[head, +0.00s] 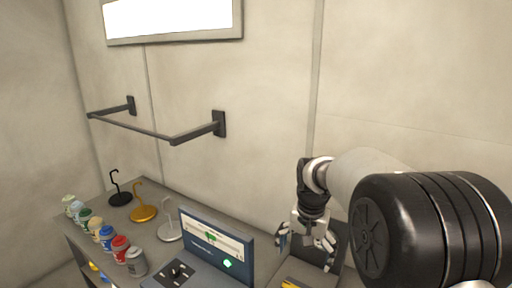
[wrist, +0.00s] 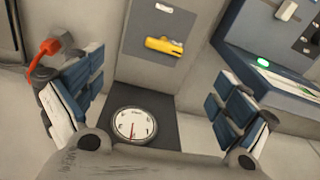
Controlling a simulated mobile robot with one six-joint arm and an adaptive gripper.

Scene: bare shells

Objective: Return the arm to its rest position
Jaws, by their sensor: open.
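My gripper (head: 306,243) hangs at the right of the head view, at the end of my raised arm. It points down over a grey box-like unit at the bottom edge. In the wrist view my gripper (wrist: 155,105) has its two blue-padded fingers spread wide, with nothing between them. Beyond the fingers lie a round white dial gauge (wrist: 134,124) on a dark plate and a grey panel (wrist: 132,58) with a yellow handle (wrist: 165,46). The gripper appears apart from these.
A console with a lit screen (head: 213,238) stands left of my gripper. Further left on the grey bench are black (head: 119,198), yellow (head: 144,213) and white (head: 170,232) hook stands and several capped bottles (head: 108,239). A dark rail (head: 145,129) juts from the wall. A red fitting (wrist: 45,50) is near one finger.

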